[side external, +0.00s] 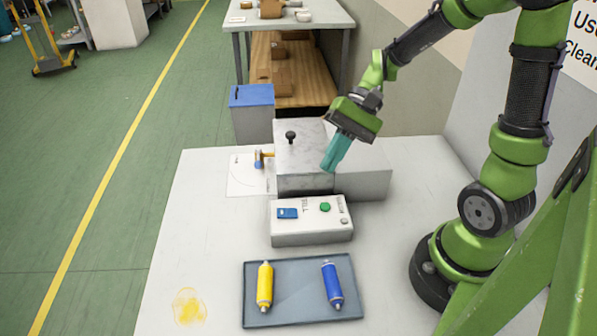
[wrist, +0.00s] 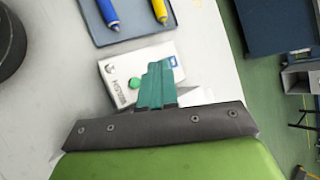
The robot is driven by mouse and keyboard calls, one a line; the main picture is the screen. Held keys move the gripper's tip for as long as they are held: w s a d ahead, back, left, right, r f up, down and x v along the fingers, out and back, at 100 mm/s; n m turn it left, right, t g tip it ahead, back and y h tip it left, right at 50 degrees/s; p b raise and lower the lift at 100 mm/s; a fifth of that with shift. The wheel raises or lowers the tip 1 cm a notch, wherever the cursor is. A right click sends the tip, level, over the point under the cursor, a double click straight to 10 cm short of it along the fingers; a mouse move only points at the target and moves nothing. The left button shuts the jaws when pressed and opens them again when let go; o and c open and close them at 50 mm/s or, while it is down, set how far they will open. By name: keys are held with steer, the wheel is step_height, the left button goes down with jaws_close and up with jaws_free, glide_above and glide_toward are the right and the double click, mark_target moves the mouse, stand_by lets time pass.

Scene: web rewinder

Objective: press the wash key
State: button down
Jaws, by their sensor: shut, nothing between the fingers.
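A white control box (side external: 290,238) stands on the table. On its top are a blue switch (side external: 287,213), a round green button (side external: 325,207) and a small grey key (side external: 344,220) near the right edge. In the wrist view, the lettering beside the grey key (wrist: 109,68) appears to read WASH; the green button (wrist: 135,83) is next to it. My gripper (side external: 328,168) is shut and empty, its teal fingers pointing down over the grey block behind the box. In the wrist view the fingers (wrist: 155,68) overlap part of the box; nothing shows them touching it.
A marbled grey block (side external: 300,160) with a black knob (side external: 291,137) stands behind the box. A blue-grey tray (side external: 300,310) in front holds a yellow bottle (side external: 265,287) and a blue bottle (side external: 332,285). A yellow smear (side external: 188,306) marks the table. A blue-topped bin (side external: 252,110) stands behind.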

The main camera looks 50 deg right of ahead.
mark_target(329, 203)
steer(key=shift+f, duration=4.15)
steer(key=shift+f, duration=0.4)
steer(key=shift+f, duration=0.2)
